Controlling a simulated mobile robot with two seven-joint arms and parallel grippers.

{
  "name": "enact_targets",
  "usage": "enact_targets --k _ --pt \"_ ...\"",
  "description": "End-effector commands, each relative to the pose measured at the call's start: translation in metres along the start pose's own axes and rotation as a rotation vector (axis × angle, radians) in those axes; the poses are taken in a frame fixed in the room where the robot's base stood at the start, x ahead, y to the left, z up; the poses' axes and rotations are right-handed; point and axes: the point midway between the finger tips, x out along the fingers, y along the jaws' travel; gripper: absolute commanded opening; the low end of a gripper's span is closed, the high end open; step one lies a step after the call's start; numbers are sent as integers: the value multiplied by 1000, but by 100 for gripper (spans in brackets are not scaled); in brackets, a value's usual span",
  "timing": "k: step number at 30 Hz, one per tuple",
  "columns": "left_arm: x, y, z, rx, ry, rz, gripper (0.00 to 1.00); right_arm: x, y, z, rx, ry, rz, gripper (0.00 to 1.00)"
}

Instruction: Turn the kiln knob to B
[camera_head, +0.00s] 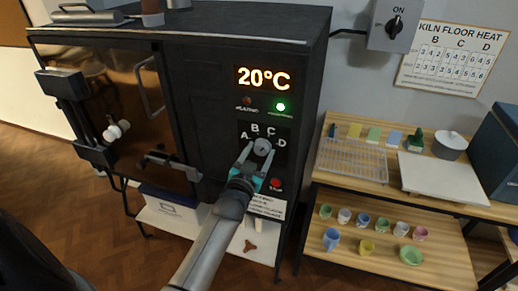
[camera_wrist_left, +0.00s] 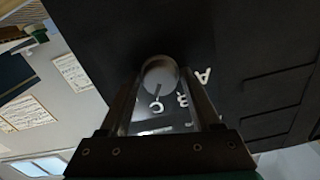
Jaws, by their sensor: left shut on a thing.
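The kiln knob (camera_head: 262,147) is a round grey dial on the black kiln front, with white letters A, B, C and D around it. My left gripper (camera_head: 259,155) reaches up from below, its two fingers on either side of the knob and shut on it. In the left wrist view the knob (camera_wrist_left: 160,73) sits between the fingertips. A dark mark on its face seems to point toward the C. The fingers partly hide the letters there. My right gripper is not in view.
Above the knob are a 20°C display (camera_head: 264,79) and a lit green lamp (camera_head: 281,107); a red button (camera_head: 275,184) is close to the gripper's right. A wooden shelf unit (camera_head: 335,178) with pottery stands at right. A switch box (camera_head: 394,25) hangs on the wall.

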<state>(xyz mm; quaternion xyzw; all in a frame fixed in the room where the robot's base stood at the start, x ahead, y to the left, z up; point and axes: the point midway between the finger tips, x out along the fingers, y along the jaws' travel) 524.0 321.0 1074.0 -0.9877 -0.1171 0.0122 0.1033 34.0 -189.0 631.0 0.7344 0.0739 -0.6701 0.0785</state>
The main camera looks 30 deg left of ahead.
Motion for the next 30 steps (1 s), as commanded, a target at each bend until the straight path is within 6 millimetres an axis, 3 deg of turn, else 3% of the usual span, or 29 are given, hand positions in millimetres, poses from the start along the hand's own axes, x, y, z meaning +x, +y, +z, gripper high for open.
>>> enact_targets --k 13,30 --pt "0 1 -1 -427 -2 0 9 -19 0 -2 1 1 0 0" --pt "0 1 0 -877 -2 0 9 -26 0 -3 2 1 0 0"
